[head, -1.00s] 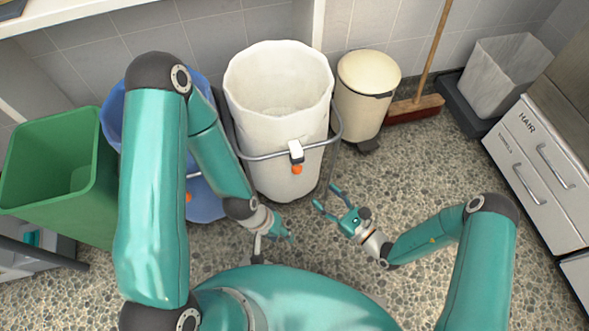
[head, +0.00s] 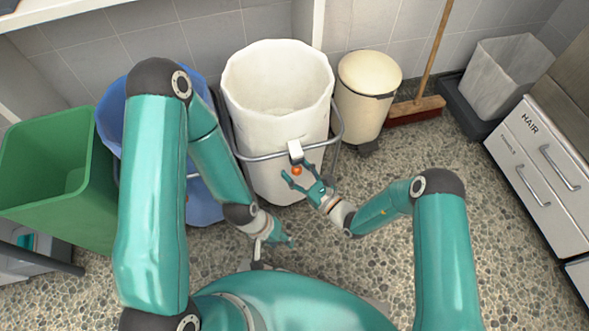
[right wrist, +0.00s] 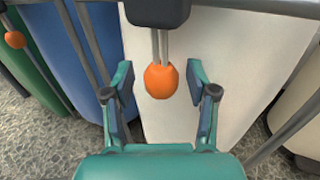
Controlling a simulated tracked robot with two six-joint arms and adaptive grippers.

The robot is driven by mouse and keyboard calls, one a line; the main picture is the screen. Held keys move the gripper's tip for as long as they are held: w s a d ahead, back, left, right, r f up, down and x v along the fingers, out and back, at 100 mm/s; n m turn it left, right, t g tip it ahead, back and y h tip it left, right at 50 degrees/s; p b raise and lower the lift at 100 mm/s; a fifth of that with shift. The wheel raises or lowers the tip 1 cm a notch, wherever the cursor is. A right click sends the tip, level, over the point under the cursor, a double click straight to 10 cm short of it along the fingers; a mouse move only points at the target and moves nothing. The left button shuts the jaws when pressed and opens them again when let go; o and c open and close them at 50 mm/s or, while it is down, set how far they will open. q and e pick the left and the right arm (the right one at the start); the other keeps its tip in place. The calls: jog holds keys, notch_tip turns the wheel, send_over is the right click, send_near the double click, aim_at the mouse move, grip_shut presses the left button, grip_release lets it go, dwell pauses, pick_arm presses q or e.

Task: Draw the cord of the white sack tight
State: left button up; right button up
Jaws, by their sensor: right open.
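The white sack (head: 262,118) stands open-topped in a grey metal frame (head: 336,128). A cord lock (head: 295,151) sits at the frame's front bar, and an orange ball (head: 296,170) hangs just below it. In the right wrist view two short cords run from the dark lock (right wrist: 158,10) down to the orange ball (right wrist: 161,81). My right gripper (head: 297,182) is open at the ball. Its fingers (right wrist: 161,98) stand either side of the ball, apart from it. My left gripper (head: 277,242) is low, in front of the sack's base; its fingers are too small to read.
A blue sack (head: 196,190) and a green bin (head: 60,170) stand left of the white sack. A cream pedal bin (head: 366,90) stands close on its right, then a broom (head: 415,106) and a grey bin (head: 505,75). Drawers (head: 540,175) are at far right. Speckled floor (head: 395,165) is clear in front.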

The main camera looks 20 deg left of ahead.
grip_shut()
notch_tip(320, 180, down, 10)
jog(key=b, duration=0.6)
jog(key=shift+s+r, duration=0.2)
jog(key=shift+c, duration=0.2)
grip_release()
jog(key=shift+o, duration=0.2)
jog(key=shift+w, duration=0.1)
